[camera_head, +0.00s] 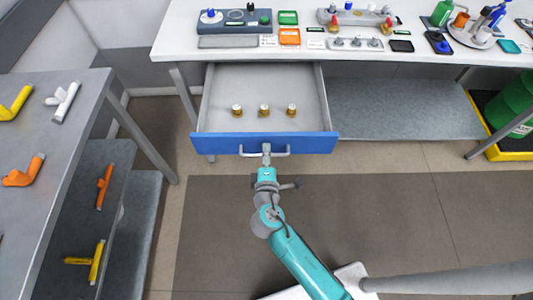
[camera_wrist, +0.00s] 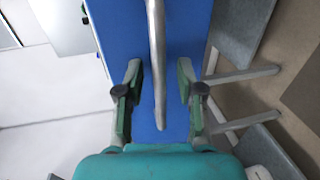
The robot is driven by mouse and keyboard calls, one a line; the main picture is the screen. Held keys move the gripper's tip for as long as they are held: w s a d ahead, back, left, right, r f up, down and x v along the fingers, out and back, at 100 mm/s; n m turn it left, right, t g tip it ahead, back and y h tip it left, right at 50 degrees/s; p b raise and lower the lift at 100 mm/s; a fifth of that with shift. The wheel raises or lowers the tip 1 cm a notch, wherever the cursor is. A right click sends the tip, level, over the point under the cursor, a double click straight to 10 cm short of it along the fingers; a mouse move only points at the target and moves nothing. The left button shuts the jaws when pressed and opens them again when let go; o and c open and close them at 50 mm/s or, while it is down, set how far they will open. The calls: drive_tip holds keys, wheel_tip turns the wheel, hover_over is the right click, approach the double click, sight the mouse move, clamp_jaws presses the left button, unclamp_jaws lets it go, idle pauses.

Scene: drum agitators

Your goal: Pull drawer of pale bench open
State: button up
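The pale bench (camera_head: 300,50) has a white top and stands at the back of the head view. Its drawer (camera_head: 265,88), with a blue front (camera_head: 215,143), is pulled well out and shows its grey inside. A grey bar handle (camera_head: 284,153) is on the blue front; it also shows in the wrist view (camera_wrist: 155,50). My gripper (camera_head: 266,152) is at the middle of the handle. In the wrist view my gripper's fingers (camera_wrist: 159,68) are apart on either side of the handle, with blue front visible in both gaps. Neither finger visibly touches the handle.
Several small brass pieces, among them one at the middle (camera_head: 264,110), stand in the drawer. A grey table (camera_head: 60,110) with pipe fittings stands at left. A grey lower shelf (camera_head: 400,110) is right of the drawer. A green drum (camera_head: 510,105) stands far right. Floor before the drawer is clear around my arm.

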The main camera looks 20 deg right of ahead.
drive_tip(key=v, duration=1.2)
idle(0.5)
drive_tip(key=shift+f, duration=0.1)
drive_tip(key=s+d+f+m+g+y, duration=0.1)
drive_tip(key=s+d+f+m+y, duration=0.15)
drive_tip(key=s, duration=0.45)
drive_tip(key=s+d+f+m+g+y, duration=0.1)
drive_tip(key=s+d+f+g+y, duration=0.15)
drive_tip(key=s, duration=0.45)
drive_tip(key=s+d+r+m+t, duration=0.3)
drive_tip(key=s+r+m, duration=0.8)
drive_tip(key=r, duration=0.3)
drive_tip(key=shift+v, duration=0.8)
